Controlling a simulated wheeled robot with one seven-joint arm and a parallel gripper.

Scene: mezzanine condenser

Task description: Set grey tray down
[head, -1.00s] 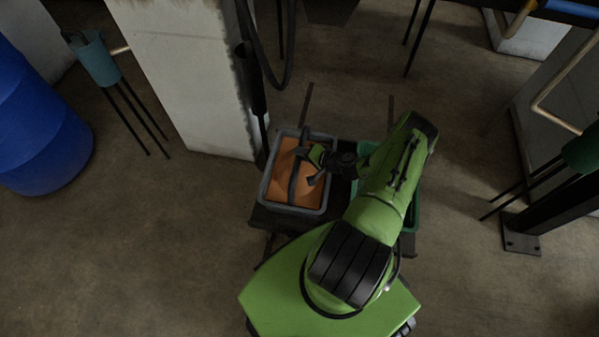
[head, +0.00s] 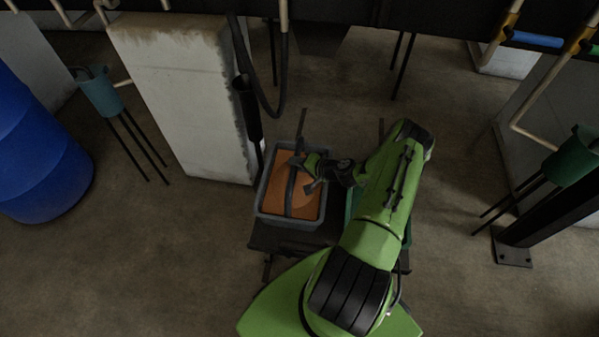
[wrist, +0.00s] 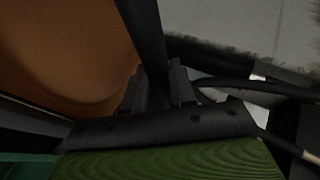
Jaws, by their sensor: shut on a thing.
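The grey tray (head: 262,207) is in the middle of the head view, with an orange-brown surface inside it and a dark bar handle (head: 290,192) across it. My gripper (head: 306,168) is shut on the tray's dark handle. In the wrist view the handle (wrist: 143,35) runs up from between my gripper's fingers (wrist: 158,88), with the orange-brown inside (wrist: 60,50) to its left. The tray is over or on the dark platform at my front; I cannot tell whether its base touches it. My arm hides part of the tray's right side.
A green tray (head: 351,205) is beside the grey one, mostly behind my arm. A pale pillar (head: 190,100) with a dark hose (head: 270,90) stands just beyond. A blue barrel (head: 40,150) is at the left, a green funnel stand (head: 572,160) at the right.

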